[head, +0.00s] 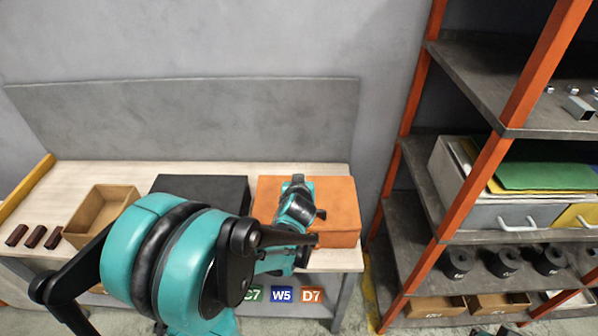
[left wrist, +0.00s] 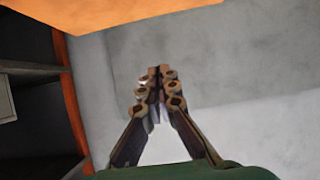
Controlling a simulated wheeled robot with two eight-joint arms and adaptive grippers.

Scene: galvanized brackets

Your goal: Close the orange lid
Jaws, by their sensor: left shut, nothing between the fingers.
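The orange box (head: 340,190) stands at the right end of the workbench. Its orange lid looks flat and down over the top in the head view, though my arm covers its middle and left front, so a small gap cannot be ruled out. My left arm reaches over the box, and its fingers are hard to make out in the head view. In the left wrist view my left gripper (left wrist: 158,85) is shut and empty, with the fingertips together. An orange surface (left wrist: 90,14) fills the top edge there, apart from the fingertips in the picture.
A black box (head: 205,188) stands left of the orange one, partly behind my arm. Further left are an open cardboard tray (head: 98,212) and dark red blocks (head: 35,237). A rack with orange posts (head: 405,130) stands at the right. A grey panel (head: 200,115) backs the bench.

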